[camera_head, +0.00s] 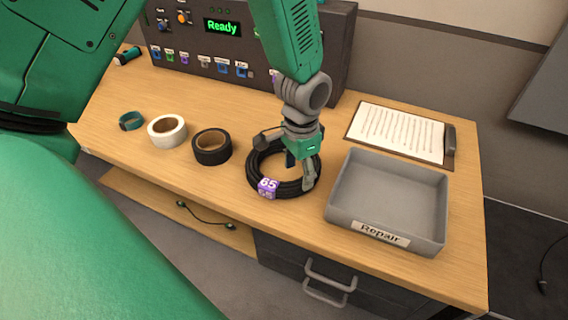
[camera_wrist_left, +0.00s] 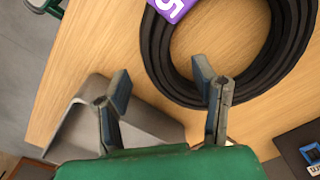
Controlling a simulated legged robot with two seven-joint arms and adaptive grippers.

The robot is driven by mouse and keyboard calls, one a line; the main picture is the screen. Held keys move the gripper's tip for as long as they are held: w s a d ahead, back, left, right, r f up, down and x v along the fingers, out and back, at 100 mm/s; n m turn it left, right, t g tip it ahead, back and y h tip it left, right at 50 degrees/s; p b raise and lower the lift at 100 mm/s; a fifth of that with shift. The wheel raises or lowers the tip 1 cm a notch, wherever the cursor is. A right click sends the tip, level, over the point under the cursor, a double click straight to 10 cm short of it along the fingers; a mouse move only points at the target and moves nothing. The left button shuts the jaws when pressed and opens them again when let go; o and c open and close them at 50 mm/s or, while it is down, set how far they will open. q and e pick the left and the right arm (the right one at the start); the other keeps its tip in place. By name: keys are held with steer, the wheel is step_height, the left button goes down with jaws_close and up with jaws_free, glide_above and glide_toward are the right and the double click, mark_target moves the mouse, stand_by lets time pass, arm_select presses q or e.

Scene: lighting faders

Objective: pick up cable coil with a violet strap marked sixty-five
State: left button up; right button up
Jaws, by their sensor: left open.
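A black cable coil (camera_head: 256,181) lies on the wooden desk, left of the grey tray. A violet strap (camera_head: 267,187) marked 65 wraps its near side. The coil also fills the upper right of the left wrist view (camera_wrist_left: 157,50), where part of the violet strap (camera_wrist_left: 172,8) shows at the top edge. My left gripper (camera_head: 285,161) hangs over the coil from above in the head view. My right gripper is not in view.
A grey tray (camera_head: 430,240) labelled Repair stands right of the coil. A black tape roll (camera_head: 211,158), a white tape roll (camera_head: 154,138) and a green ring (camera_head: 131,121) lie left. A clipboard (camera_head: 400,131) and a control box (camera_head: 335,50) reading Ready are behind.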

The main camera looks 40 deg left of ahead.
mark_target(299, 181)
arm_select(q)
step_height(299, 181, down, 4)
steer(key=shift+f, duration=0.1)
steer(key=shift+d+f, duration=0.25)
steer(key=shift+f, duration=0.05)
steer(key=shift+d, duration=0.1)
steer(key=shift+a, duration=0.2)
jaws_close()
